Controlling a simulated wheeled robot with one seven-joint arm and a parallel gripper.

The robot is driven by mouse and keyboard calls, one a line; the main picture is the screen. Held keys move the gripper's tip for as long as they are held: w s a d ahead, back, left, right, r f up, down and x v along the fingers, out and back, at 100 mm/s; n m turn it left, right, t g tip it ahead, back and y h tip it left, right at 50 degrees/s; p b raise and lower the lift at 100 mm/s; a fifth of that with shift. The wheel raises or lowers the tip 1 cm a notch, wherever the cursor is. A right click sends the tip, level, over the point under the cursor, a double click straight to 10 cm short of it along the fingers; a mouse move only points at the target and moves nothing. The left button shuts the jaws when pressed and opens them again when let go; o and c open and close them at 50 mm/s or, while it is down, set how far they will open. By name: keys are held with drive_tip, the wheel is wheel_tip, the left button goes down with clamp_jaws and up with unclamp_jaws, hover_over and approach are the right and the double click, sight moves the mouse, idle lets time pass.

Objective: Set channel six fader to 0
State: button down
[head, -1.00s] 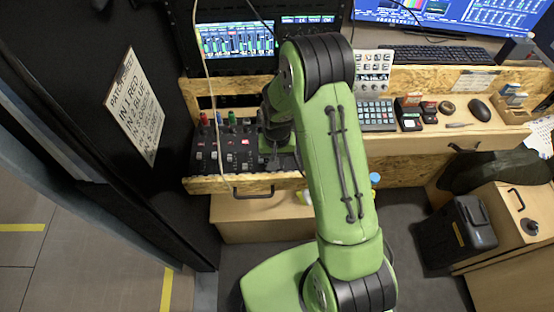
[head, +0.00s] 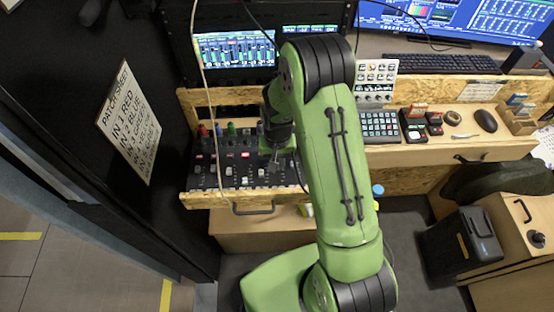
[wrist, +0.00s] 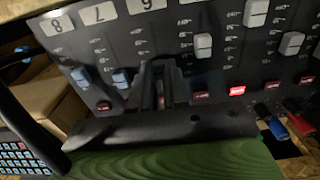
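The mixer panel (head: 215,170) sits on the desk's left side. In the wrist view its labels, including the 6 label (wrist: 145,4), appear upside down. My gripper (wrist: 160,72) points at the panel in the column below the 6 label, with its fingers low over the slot. A narrow gap shows between the fingers, with a dark red button (wrist: 160,102) visible in it. The channel six fader cap is hidden by the fingers, so I cannot tell whether they hold it. My gripper also shows above the panel's right part in the head view (head: 275,162).
Blue fader caps (wrist: 122,78) stand left of my fingers and a white cap (wrist: 203,45) stands to the right. A red button is lit (wrist: 237,91). Coloured cable plugs (head: 219,131) line the panel's far edge. A keypad (head: 380,126) lies to its right.

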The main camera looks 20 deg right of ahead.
drive_tip(key=c, duration=1.1)
unclamp_jaws()
drive_tip(key=shift+w, duration=0.25)
wheel_tip(320, 180, up, 16)
drive_tip(key=p, duration=0.3)
drive_tip(key=shift+f, duration=0.1)
